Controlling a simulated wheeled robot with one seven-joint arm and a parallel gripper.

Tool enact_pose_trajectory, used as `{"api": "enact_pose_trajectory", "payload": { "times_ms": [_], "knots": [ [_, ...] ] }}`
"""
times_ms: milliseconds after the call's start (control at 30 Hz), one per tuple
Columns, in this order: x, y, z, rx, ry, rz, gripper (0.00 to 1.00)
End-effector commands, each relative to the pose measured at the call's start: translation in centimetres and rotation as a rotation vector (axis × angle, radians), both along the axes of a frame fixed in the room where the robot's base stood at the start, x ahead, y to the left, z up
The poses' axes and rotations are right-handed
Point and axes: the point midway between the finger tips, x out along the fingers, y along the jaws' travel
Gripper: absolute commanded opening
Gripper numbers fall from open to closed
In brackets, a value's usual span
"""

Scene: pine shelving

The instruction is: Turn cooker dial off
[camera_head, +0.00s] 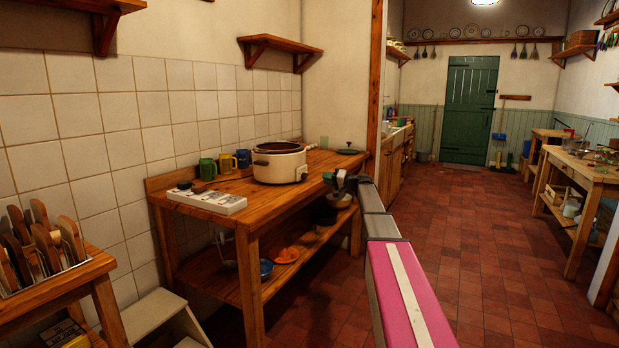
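A cream slow cooker (279,166) with a dark rim stands on the wooden table (262,207) against the tiled wall. A small dial (303,173) shows on the cooker's front, toward its right side; its setting is too small to read. My arm reaches in from the bottom right. My gripper (331,180) is at the table's front edge, to the right of the dial and apart from it. The fingers are small and dark, so I cannot tell whether they are open or shut.
A dark lid or pan (348,151) lies at the table's right end. Bowls (285,255) sit on the lower shelf. The tiled floor (480,250) right of my arm is clear.

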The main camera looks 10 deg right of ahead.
Motion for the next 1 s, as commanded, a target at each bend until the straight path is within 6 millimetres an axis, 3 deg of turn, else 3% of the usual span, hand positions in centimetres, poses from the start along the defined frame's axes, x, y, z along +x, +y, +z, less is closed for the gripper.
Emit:
{"api": "enact_pose_trajectory", "payload": {
  "times_ms": [500,900,967,1000],
  "knots": [
    [5.0,6.8,-0.1,-0.001,0.002,0.001,0.22],
    [5.6,7.7,-0.1,-0.001,0.002,0.000,0.22],
    [5.5,7.7,-0.1,-0.001,0.002,0.000,0.03],
    [5.5,7.7,-0.1,-0.001,0.002,0.000,0.00]
  ]
}}
